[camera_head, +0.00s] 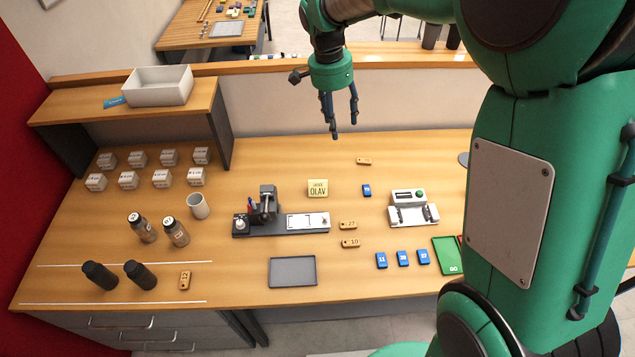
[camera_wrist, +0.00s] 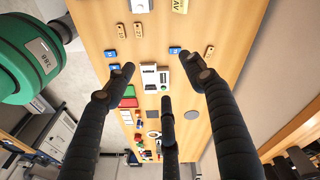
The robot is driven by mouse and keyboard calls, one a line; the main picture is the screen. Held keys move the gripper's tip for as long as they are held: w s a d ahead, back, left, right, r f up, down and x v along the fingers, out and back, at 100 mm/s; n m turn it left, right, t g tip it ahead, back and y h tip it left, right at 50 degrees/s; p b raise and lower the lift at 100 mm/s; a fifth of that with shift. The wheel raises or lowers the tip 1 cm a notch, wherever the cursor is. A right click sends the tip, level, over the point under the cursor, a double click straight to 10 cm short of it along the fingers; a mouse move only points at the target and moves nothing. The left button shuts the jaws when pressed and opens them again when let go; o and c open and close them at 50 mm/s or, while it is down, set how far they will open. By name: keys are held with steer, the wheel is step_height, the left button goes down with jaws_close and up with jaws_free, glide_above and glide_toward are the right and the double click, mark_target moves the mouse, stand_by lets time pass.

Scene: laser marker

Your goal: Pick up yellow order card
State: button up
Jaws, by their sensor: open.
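The yellow order card (camera_head: 318,188) reads "OLAV" and stands on the wooden table behind the dark fixture, near the table's middle. In the wrist view the card (camera_wrist: 180,5) shows only in part, cut off at the top edge. My gripper (camera_head: 338,112) is open and empty, with its three dark fingers spread. It hangs above the back of the table, well above and slightly right of the card. In the wrist view my gripper (camera_wrist: 160,78) has its fingers over the white machine side, away from the card.
A dark fixture (camera_head: 280,224) with a clamp lies in front of the card. Wooden tags (camera_head: 348,225) and a blue tag (camera_head: 367,190) lie to its right, with a white device (camera_head: 409,201) farther right. A mug (camera_head: 198,206) and jars stand left.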

steer(key=w+a+f+m+g+h+p, duration=0.1)
steer(key=w+a+f, duration=0.4)
steer(key=f, duration=0.6)
steer(key=w+a+f+m+g+h+p, duration=0.1)
steer(key=w+a+f+m, duration=0.3)
steer(key=f, duration=0.6)
steer(key=shift+w+a+f+m+p, duration=0.35)
steer(key=shift+w+a, duration=0.25)
steer(key=shift+w, duration=0.45)
glide_above(317, 183)
steer(key=w+a, duration=0.2)
steer(key=shift+s+f, duration=0.15)
steer(key=shift+f, duration=1.8)
steer(key=shift+s+f, duration=0.1)
steer(key=shift+f, duration=1.85)
steer(key=shift+x, duration=2.6)
steer(key=shift+s, duration=0.15)
steer(key=shift+c, duration=0.2)
